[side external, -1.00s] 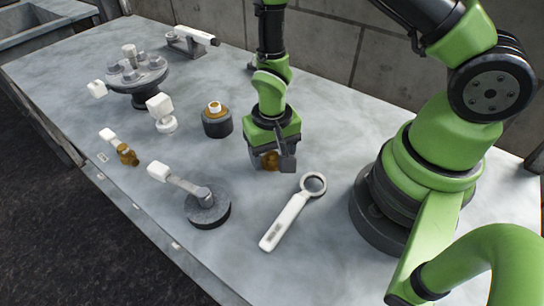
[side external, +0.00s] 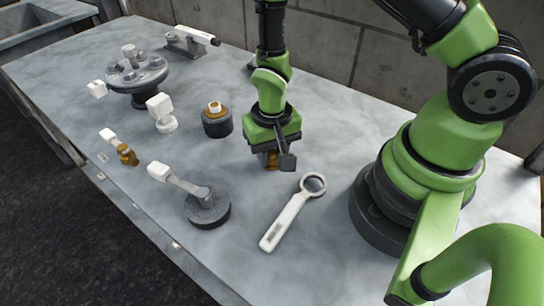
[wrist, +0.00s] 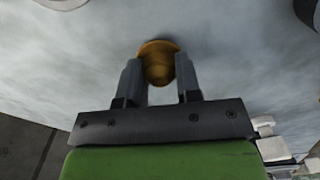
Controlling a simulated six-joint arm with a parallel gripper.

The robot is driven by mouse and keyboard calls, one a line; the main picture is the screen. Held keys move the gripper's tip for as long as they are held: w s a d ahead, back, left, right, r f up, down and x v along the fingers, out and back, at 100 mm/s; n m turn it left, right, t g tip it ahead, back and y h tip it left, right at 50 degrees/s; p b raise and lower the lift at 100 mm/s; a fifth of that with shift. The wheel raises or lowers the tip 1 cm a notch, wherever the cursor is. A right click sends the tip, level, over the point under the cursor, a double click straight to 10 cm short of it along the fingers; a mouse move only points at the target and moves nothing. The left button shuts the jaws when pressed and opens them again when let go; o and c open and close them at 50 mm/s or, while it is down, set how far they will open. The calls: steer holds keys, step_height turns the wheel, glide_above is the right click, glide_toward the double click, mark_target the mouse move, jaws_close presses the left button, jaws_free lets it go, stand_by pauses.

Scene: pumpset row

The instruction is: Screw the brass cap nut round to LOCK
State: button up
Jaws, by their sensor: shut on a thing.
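The brass cap nut (wrist: 158,66) is a rounded, golden piece between my two fingers in the wrist view. My gripper (wrist: 160,82) is shut on it, with one finger at each side. In the side external view my gripper (side external: 275,160) points down close to the bench top, and only a small brass part (side external: 268,159) shows beside its fingers. The rest of the nut and what it sits on are hidden there. I cannot make out any LOCK mark.
A white-handled ring tool (side external: 287,222) lies in front of my gripper. A dark round base with a brass-collared top (side external: 217,121) stands to the left. A white-ended lever on a round base (side external: 208,208), a brass valve (side external: 127,155) and a bolted flange (side external: 137,76) are farther left.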

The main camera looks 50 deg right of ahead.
mark_target(271, 151)
steer(key=shift+r, duration=1.55)
steer(key=shift+w, duration=0.1)
steer(key=shift+w, duration=0.35)
steer(key=w+r+m, duration=0.1)
steer(key=w, duration=0.1)
steer(key=w+r, duration=0.1)
steer(key=w, duration=0.2)
steer(key=w+r+m, duration=0.1)
steer(key=w, duration=0.2)
steer(key=shift+w+r+m, duration=0.15)
steer(key=shift+w+m, duration=0.05)
steer(key=shift+m, duration=0.1)
steer(key=w+r+m, duration=0.1)
steer(key=w+r, duration=0.1)
steer(key=w+r+m, duration=0.1)
steer(key=w+r, duration=0.1)
steer(key=w+d+r+m, duration=0.1)
steer(key=w+r, duration=0.1)
steer(key=shift+w+r, duration=0.15)
steer(key=shift+r, duration=0.15)
steer(key=shift+w+r, duration=0.2)
steer(key=shift+r, duration=0.2)
steer(key=shift+f, duration=2.8)
steer(key=shift+f, duration=0.2)
